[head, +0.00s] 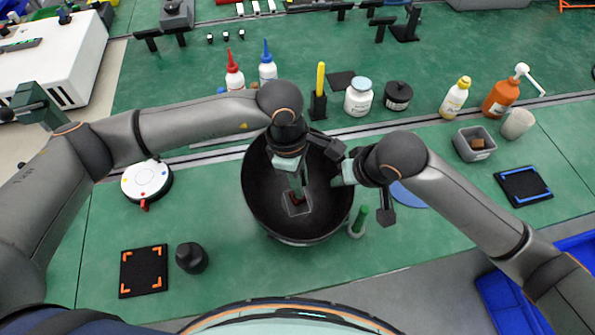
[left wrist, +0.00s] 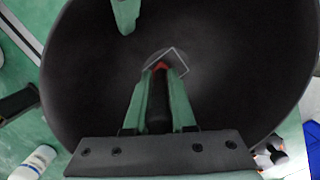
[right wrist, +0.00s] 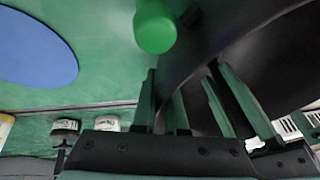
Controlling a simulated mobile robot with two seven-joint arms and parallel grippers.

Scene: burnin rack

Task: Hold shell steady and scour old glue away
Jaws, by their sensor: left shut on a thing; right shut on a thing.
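The shell (head: 262,190) is a large black bowl, open side up, in the middle of the green bench. Its inside fills most of the left wrist view (left wrist: 90,75). My left gripper (head: 296,188) reaches into it, shut on a dark tool with a red end (left wrist: 159,105). The red end is at a pale square outline (left wrist: 172,55) on the shell floor; contact is hard to tell. My right gripper (head: 345,175) is shut on the shell's right wall, one finger showing inside it (left wrist: 125,12). The wall also shows in the right wrist view (right wrist: 225,35).
A green-handled item (head: 359,217) stands in a holder close to the shell's right side. Bottles (head: 268,70), a jar (head: 358,98) and a grey bin (head: 474,143) stand behind. A round white device (head: 146,180), black knob (head: 191,257) and orange-cornered mat (head: 143,271) lie left.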

